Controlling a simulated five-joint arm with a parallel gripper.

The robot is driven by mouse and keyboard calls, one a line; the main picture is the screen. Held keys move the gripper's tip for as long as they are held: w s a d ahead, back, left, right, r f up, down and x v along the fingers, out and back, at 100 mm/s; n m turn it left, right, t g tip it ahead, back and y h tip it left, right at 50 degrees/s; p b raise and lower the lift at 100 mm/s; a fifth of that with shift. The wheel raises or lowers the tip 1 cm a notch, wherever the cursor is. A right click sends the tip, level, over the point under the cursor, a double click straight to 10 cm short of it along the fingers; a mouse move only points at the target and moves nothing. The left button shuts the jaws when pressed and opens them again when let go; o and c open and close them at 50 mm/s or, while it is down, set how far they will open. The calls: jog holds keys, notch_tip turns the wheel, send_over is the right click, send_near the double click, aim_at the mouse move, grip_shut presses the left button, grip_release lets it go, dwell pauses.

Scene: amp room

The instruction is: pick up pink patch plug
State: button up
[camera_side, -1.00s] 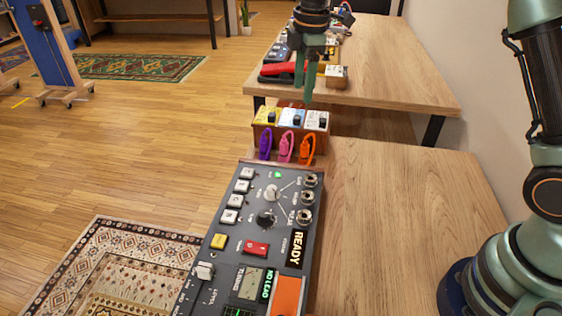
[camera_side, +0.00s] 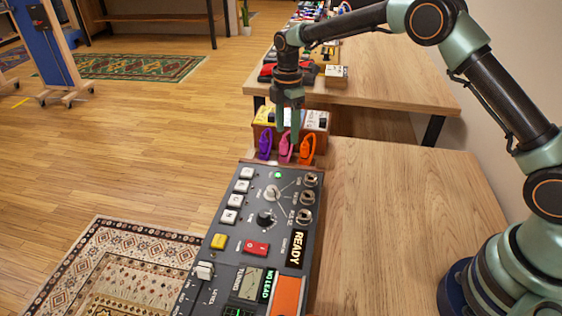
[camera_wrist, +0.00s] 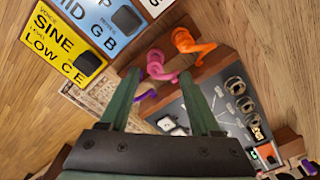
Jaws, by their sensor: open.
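The pink patch plug (camera_side: 286,149) stands between the purple and orange plugs at the far end of the dark panel. In the wrist view the pink plug (camera_wrist: 157,67) lies between my fingertips, nearer the picture's top. My gripper (camera_side: 287,137) points down over the pink plug, with a finger on each side of its upper part in the side view. My gripper (camera_wrist: 160,76) is open, and a gap shows between each finger and the pink plug. Whether a finger touches it cannot be told.
The purple plug (camera_side: 265,146) and orange plug (camera_side: 307,149) stand close on either side. Effect boxes, yellow (camera_wrist: 62,45) and blue (camera_wrist: 103,22) among them, stand just behind. The control panel (camera_side: 252,213) extends toward the camera. The wooden table (camera_side: 400,220) is clear at right.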

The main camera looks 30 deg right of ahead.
aim_at(284, 139)
jog(key=f, duration=0.5)
jog(key=shift+w+a+f, duration=0.1)
jog(key=shift+w+a, duration=0.1)
jog(key=shift+w, duration=0.15)
grip_shut()
